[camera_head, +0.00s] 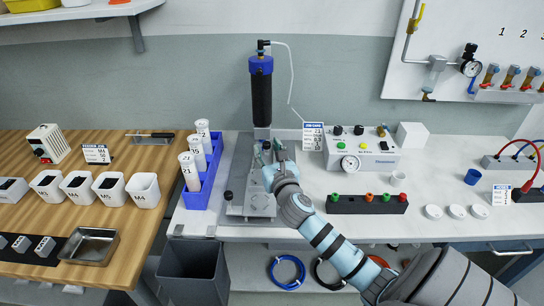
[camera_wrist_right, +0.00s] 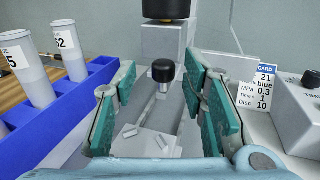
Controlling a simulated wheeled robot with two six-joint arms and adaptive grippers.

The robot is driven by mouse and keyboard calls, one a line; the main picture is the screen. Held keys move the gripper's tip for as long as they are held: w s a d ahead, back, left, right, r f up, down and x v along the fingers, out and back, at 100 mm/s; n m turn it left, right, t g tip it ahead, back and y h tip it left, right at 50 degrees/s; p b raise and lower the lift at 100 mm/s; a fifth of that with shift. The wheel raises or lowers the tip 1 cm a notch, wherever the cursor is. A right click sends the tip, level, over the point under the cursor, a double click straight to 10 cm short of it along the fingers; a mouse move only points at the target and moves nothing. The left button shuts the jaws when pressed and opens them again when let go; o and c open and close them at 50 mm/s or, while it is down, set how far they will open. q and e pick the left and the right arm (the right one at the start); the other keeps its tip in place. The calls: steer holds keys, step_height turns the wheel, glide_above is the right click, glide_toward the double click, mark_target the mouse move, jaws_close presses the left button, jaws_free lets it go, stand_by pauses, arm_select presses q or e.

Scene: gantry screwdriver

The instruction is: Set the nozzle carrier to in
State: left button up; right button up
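The dispensing stand has a black cylinder with a blue cap (camera_head: 261,85) above a grey metal base (camera_head: 250,203). In the right wrist view a black round knob (camera_wrist_right: 163,70) stands on a short post on the stand's slotted grey slide (camera_wrist_right: 155,108). I take this slide with the knob for the nozzle carrier; whether it is in or out I cannot tell. My right gripper (camera_head: 268,156) is over the stand, its green-padded fingers (camera_wrist_right: 163,100) apart, with the knob showing between and beyond them. I see no contact. The gripper partly hides the slide in the head view. My left gripper is not in view.
A blue rack (camera_head: 197,197) with white tubes stands close left of the base. A control box (camera_head: 362,150) with a gauge and a job card (camera_head: 313,136) stand at the right. Another black knob (camera_head: 228,195) sits on the base's left. A grey bin (camera_head: 193,270) is below.

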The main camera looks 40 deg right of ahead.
steer(key=v, duration=1)
steer(key=shift+s+a, duration=0.1)
steer(key=shift+s, duration=0.15)
